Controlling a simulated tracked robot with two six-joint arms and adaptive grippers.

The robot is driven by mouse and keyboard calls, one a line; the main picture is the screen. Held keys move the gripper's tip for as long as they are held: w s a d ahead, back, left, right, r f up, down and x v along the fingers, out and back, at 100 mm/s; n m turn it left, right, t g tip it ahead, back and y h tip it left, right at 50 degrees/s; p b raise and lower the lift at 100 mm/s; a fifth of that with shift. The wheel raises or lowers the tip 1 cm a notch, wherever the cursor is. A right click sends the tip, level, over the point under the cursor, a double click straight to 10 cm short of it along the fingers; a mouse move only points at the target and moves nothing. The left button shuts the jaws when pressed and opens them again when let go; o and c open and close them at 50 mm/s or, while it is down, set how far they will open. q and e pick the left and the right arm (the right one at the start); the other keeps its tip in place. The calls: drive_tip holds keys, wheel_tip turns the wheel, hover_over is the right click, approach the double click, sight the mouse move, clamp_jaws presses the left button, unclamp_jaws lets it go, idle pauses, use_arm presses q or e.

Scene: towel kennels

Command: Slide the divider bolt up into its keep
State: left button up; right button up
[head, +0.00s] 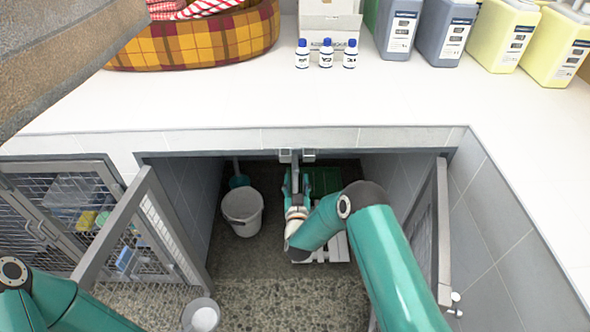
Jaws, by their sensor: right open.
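The lower part of the bar is hidden behind my gripper and wrist. My left arm shows at the lower left, but its gripper is out of view.
A mesh door (150,235) stands open on the left and another (430,230) on the right of the bay. A white bucket (242,212) stands inside on the left. A green panel (325,181) and white slats (335,247) lie behind my right arm. Bottles (326,54) stand on the counter.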

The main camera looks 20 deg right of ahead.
sight(296, 173)
drive_tip(key=shift+x, duration=2.45)
drive_tip(key=shift+c, duration=0.4)
clamp_jaws()
